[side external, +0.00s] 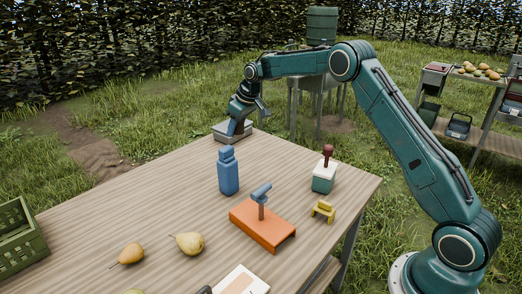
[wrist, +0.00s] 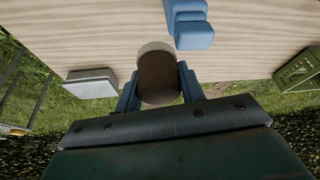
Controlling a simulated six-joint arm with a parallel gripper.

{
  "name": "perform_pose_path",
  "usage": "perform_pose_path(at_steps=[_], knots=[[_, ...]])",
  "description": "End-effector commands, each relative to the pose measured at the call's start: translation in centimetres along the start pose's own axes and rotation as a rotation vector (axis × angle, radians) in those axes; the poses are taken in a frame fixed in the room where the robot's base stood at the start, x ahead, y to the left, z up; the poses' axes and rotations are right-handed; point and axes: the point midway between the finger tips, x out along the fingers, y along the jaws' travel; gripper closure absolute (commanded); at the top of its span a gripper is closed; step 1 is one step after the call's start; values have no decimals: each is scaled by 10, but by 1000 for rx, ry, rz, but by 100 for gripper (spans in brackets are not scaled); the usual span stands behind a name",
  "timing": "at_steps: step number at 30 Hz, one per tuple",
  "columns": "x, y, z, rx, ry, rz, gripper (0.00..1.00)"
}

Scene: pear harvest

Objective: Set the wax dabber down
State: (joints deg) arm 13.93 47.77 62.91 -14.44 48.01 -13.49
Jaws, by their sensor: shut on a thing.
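My gripper (side external: 238,129) is over the far corner of the wooden table, pointing down. In the wrist view its blue fingers (wrist: 160,88) are shut on a brown, rounded piece with a pale rim, which I take to be the wax dabber (wrist: 158,75). In the side view the held piece is mostly hidden by the fingers, and I cannot tell whether it touches anything below. A grey, low block (side external: 222,136) sits at the table edge close by the gripper; it also shows left of the fingers in the wrist view (wrist: 91,84).
A blue bottle (side external: 228,172) stands nearest the gripper. An orange stand (side external: 262,228), a white-topped teal pot (side external: 324,181) with a dark red knob and a small yellow rest (side external: 323,212) are farther right. Pears (side external: 190,243) lie in front. A green crate (side external: 20,235) is at left.

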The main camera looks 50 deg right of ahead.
Motion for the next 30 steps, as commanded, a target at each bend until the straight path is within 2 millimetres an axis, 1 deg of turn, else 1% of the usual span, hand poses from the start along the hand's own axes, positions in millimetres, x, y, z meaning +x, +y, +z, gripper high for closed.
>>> perform_pose_path(at_steps=[1,5,6,11,12,14,18,21,24,27,30], knots=[[-4,21,7,35,1,15,84],[-12,66,27,117,1,50,84],[-15,80,34,143,1,60,84],[-28,132,64,243,1,102,84],[-31,145,71,268,1,112,84],[-36,163,84,305,1,128,83],[-50,204,116,391,1,164,83],[-59,230,137,448,1,188,83],[-67,249,156,494,1,207,83],[-73,262,170,527,1,221,83],[-77,271,179,548,1,229,83]])
